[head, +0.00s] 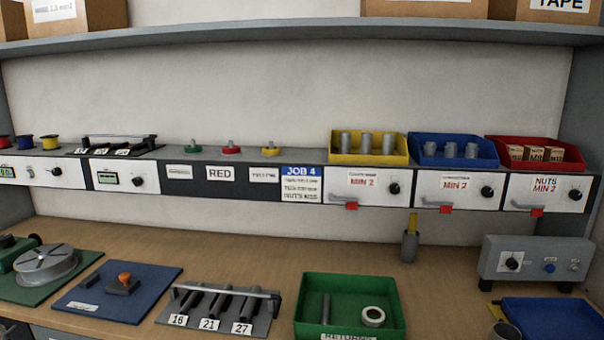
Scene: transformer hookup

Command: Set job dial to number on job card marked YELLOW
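A job card (302,184) with a blue "JOB 4" header is on the front of the long shelf unit; its smaller lines are too small to read surely. Left of it are a label plate reading RED (220,174) and two plates, one left (179,172) and one right (264,175), with text too small to read. Green, red and yellow-based pegs stand above them. Dark dials show on several panels, including a left panel dial (137,180) beside a small display and a dial on the grey box (512,262). I cannot tell which is the job dial. Neither gripper is in view.
Yellow (336,158), blue (416,160) and red (494,164) bins stand on the unit's right. A green tray (399,315), a tool rack (250,322), a blue mat (160,280) and a grey turntable (42,263) are on the bench. Bench behind the tray is mostly clear.

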